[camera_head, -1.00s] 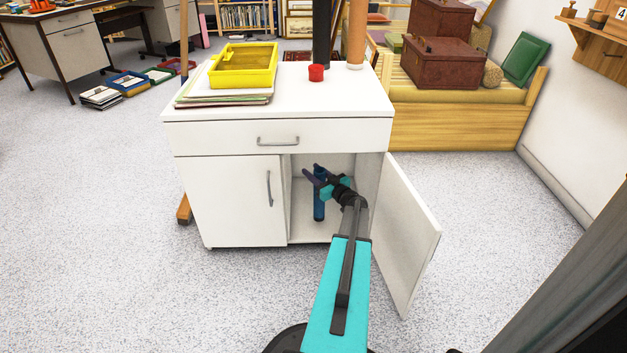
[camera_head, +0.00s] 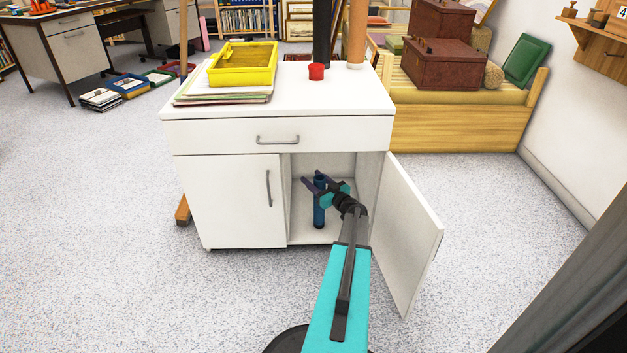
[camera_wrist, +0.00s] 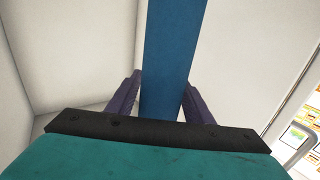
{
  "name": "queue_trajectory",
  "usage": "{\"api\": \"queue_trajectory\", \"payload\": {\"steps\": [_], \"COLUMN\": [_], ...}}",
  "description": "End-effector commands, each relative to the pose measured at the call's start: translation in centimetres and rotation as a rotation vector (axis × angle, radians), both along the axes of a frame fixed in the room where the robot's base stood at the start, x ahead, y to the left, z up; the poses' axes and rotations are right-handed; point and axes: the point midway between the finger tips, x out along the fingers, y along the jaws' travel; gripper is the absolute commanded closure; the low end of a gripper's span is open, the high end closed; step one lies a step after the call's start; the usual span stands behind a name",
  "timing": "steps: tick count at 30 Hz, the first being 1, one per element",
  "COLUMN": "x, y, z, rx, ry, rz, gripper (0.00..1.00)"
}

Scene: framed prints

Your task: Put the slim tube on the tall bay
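The slim tube, a blue upright cylinder (camera_head: 319,214), stands on the floor of the open right-hand compartment of the white cabinet (camera_head: 225,200). My gripper (camera_head: 314,184) reaches into that compartment at the tube's upper part. In the wrist view the tube (camera_wrist: 170,50) runs between the two dark purple fingers of my gripper (camera_wrist: 162,82). The fingers stand on either side of it, with a narrow gap at the left; contact at the right is unclear. I cannot tell which part is the tall bay.
The cabinet door (camera_head: 402,235) stands open to the right of my arm. A drawer (camera_head: 340,134) is shut above the compartment.

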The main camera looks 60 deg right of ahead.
Motion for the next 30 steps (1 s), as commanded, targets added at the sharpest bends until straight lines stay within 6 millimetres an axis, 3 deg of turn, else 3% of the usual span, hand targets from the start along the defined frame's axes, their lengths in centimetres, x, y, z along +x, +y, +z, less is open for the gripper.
{"api": "queue_trajectory", "payload": {"steps": [15, 23, 30], "x": [-0.2, -3.0, -6.7], "y": [0.0, 1.0, 2.2], "z": [0.4, 0.6, 0.6], "rx": [-0.001, 0.000, 0.000], "ry": [0.000, 0.001, 0.001], "rz": [-0.001, -0.002, -0.002], "gripper": [0.46, 0.46, 0.46]}}
